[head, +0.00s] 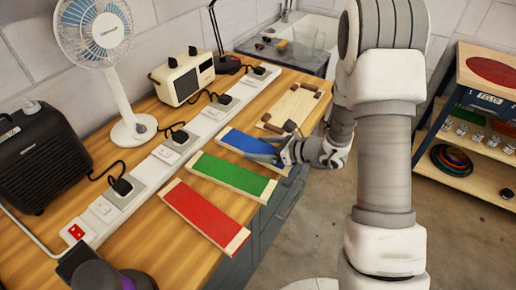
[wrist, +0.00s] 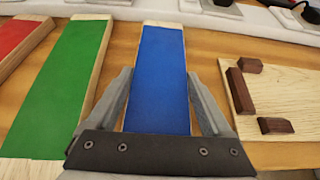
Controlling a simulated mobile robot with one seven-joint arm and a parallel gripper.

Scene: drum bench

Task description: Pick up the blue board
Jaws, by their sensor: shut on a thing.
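The blue board (head: 238,142) lies on the wooden bench beside the green board, a long flat plank with a blue top and pale wood ends. In the wrist view the blue board (wrist: 164,75) runs away from me between the two fingers. My gripper (head: 274,148) is at the board's near right end, by the bench edge. In the wrist view my gripper (wrist: 160,92) has one finger along each long side of the board and is shut on it. The board's nearest end is hidden behind the gripper's palm. I cannot tell whether the board is clear of the bench.
The green board (head: 230,172) and red board (head: 205,213) lie to the left. A pale wooden plate with dark blocks (head: 295,106) lies to the right. A long white power strip (head: 168,155), a fan (head: 110,60), a cream radio (head: 185,77) and a black heater (head: 38,155) stand behind.

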